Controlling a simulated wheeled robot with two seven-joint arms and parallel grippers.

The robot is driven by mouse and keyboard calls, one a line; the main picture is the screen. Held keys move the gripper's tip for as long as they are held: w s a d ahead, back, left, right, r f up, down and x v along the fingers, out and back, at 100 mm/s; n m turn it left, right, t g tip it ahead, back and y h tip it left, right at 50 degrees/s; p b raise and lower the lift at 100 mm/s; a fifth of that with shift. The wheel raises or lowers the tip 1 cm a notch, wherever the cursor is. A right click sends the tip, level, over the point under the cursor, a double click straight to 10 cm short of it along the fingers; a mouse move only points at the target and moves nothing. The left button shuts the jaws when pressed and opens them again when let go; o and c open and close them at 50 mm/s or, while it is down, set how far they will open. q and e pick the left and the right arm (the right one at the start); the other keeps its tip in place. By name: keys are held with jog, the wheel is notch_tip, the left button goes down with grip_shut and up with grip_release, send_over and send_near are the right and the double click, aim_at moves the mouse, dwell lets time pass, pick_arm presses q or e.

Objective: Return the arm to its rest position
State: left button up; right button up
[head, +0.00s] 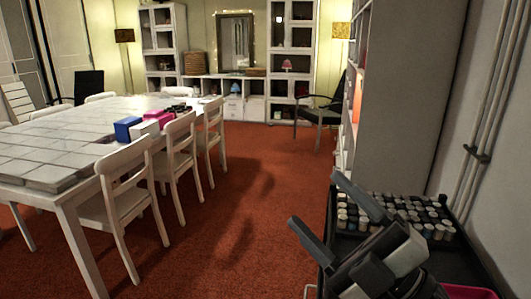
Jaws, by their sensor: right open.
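My right gripper (317,202) is in the lower right of the head view. Its two dark fingers are spread apart, with nothing between them. It is in front of a black cart (330,215) and hides part of it. Whether it touches the cart cannot be told. My left gripper is out of view. No cake turntable can be made out.
Several small jars (429,208) with light and dark lids stand in rows on the cart. A pink item (466,292) lies at its lower edge. A tall shelf (410,90) and a wall are behind. A white table (90,125) with chairs (125,195) is left; red carpet (250,200) is open between.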

jog(key=w+d+f+m+t+h, duration=0.4)
jog(key=d+f+m+t+h, duration=0.4)
jog(key=m+h, duration=0.65)
jog(key=s+d+f+m+g+h, duration=0.2)
jog(key=d+f+m+g+h, duration=0.35)
jog(key=f+g, duration=0.35)
jog(key=s+f+m+g+y, duration=0.2)
jog(key=s+f+g, duration=0.9)
jog(key=s+f, duration=0.55)
pick_arm(q)
jog(key=b, duration=0.2)
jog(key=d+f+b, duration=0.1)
jog(key=b, duration=0.2)
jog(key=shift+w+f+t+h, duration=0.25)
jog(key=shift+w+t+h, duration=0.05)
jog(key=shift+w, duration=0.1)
pick_arm(e)
jog(key=w+a+f+t+y, duration=0.3)
jog(key=w+a+f+t, duration=0.2)
jog(key=a+f+t, duration=0.2)
jog(key=shift+w+a+f+t, duration=0.2)
jog(key=shift+f+t, duration=0.1)
jog(key=shift+f, duration=0.15)
